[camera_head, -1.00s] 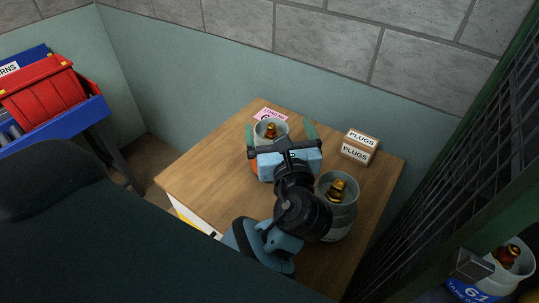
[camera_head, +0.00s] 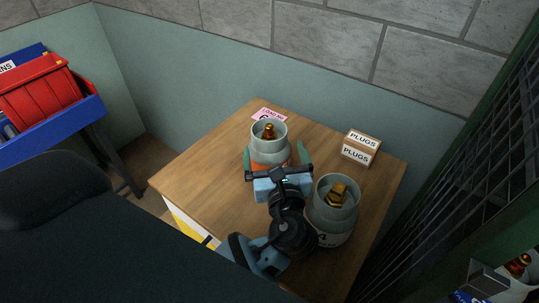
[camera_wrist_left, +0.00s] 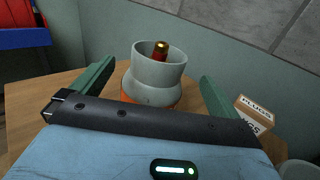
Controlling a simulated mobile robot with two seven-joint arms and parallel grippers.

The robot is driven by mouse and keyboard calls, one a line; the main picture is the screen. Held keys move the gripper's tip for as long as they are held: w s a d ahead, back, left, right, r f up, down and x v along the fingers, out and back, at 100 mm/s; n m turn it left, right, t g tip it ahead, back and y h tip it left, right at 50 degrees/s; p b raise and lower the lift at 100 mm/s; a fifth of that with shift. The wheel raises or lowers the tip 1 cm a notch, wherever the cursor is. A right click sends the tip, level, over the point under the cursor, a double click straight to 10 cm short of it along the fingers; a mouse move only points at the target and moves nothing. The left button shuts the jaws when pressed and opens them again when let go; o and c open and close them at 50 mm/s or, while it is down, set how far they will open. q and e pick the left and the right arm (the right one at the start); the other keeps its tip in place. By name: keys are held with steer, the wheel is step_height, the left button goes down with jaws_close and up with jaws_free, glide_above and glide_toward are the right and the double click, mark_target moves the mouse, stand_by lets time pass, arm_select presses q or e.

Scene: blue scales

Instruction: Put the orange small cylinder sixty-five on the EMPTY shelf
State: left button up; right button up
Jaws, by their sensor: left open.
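The orange small cylinder (camera_head: 270,157) stands upright on the wooden table, with a grey collar and a brass valve on top. It also shows in the left wrist view (camera_wrist_left: 153,95), ahead of the palm. My left gripper (camera_head: 275,158) is open, its two green fingers on either side of the cylinder; a gap shows on each side in the wrist view. The gripper's bar hides the cylinder's lower front, and its number is not readable. My right gripper is not in view. No shelf marked EMPTY can be made out.
A larger grey cylinder (camera_head: 336,208) stands close to the right of my left wrist. Small PLUGS boxes (camera_head: 360,148) and a pink label (camera_head: 268,114) are on the table (camera_head: 205,165). A green mesh cage (camera_head: 450,170) is at right; a red bin (camera_head: 38,92) is at left.

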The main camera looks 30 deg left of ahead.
mark_target(272, 144)
arm_select(q)
steer(key=x, duration=0.6)
